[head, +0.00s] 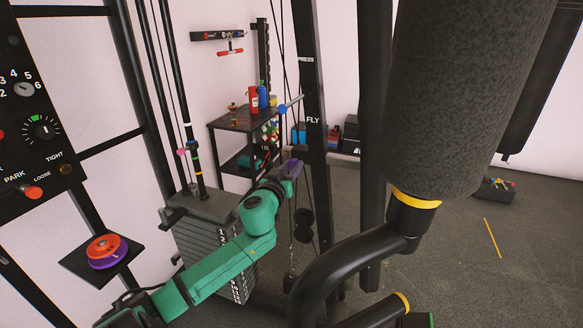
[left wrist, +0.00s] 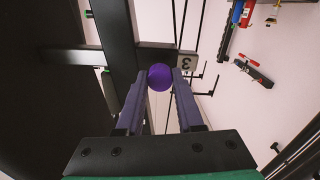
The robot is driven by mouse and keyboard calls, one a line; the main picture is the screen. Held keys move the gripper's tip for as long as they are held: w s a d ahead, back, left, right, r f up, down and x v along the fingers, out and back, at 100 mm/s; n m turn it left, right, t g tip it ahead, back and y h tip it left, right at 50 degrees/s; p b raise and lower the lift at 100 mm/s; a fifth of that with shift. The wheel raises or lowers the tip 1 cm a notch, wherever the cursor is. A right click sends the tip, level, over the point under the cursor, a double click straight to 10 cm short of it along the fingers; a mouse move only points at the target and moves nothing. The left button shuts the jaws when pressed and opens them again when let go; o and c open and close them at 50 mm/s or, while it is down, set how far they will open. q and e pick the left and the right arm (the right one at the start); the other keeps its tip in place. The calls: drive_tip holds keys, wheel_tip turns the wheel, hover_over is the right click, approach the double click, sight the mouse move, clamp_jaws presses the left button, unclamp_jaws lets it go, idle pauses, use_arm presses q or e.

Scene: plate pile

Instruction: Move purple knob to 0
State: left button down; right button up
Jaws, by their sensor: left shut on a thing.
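The purple knob (left wrist: 160,77) is a round ball between the two fingertips of my left gripper (left wrist: 158,86) in the left wrist view. The fingers are shut on it, one on each side. A small plate marked "3" (left wrist: 187,62) shows just behind and right of the knob. In the head view my green left arm reaches to the dark upright post, with the left gripper (head: 290,169) beside it. The knob cannot be told apart from the purple fingers there. No 0 mark is readable near the knob. My right gripper is not in view.
A blue knob on a rod (head: 283,108) sits higher by the post marked "FLY" (head: 314,120). A weight stack (head: 205,225) stands behind my left arm. A large padded roller (head: 450,100) fills the right. Orange and purple discs (head: 107,247) lie on a left shelf.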

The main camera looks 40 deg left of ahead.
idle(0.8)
use_arm(q)
drive_tip(key=shift+b+x, duration=0.3)
drive_tip(key=shift+x, duration=1)
drive_tip(key=shift+s, duration=0.15)
drive_tip(key=c, duration=0.5)
unclamp_jaws()
drive_tip(key=shift+w, duration=0.2)
drive_tip(key=shift+s, duration=0.1)
